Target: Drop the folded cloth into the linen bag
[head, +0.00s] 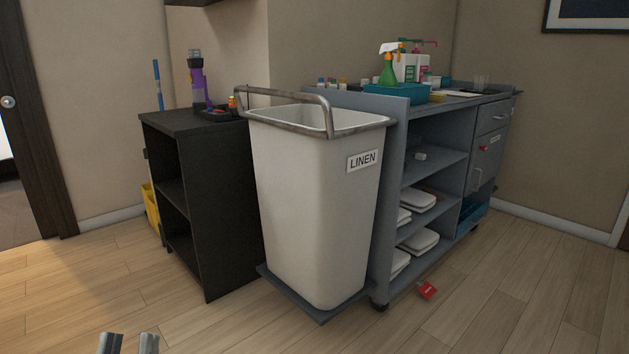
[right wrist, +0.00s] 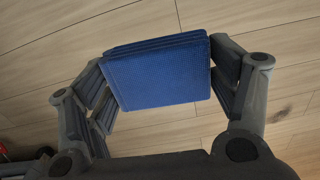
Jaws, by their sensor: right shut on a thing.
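The linen bag (head: 312,205) is a tall, pale bin with a metal rim and a LINEN label. It stands upright on a dark base between the black shelf unit and the grey cart. Its opening faces up, and its lower inside is hidden. The folded cloth (right wrist: 158,78) is blue and layered. My right gripper (right wrist: 165,85) is shut on it, with a finger at each side, above the wood floor. The head view does not show the cloth or the right gripper. My left gripper (head: 129,344) shows only its two fingertips at the bottom edge, apart and empty, well in front of the bag.
A grey cart (head: 433,152) with white folded linens, bottles and a blue caddy stands right of the bag. A black shelf unit (head: 228,200) is at its left. A small red item (head: 427,290) lies on the floor near the cart's wheel. The front floor is mostly clear.

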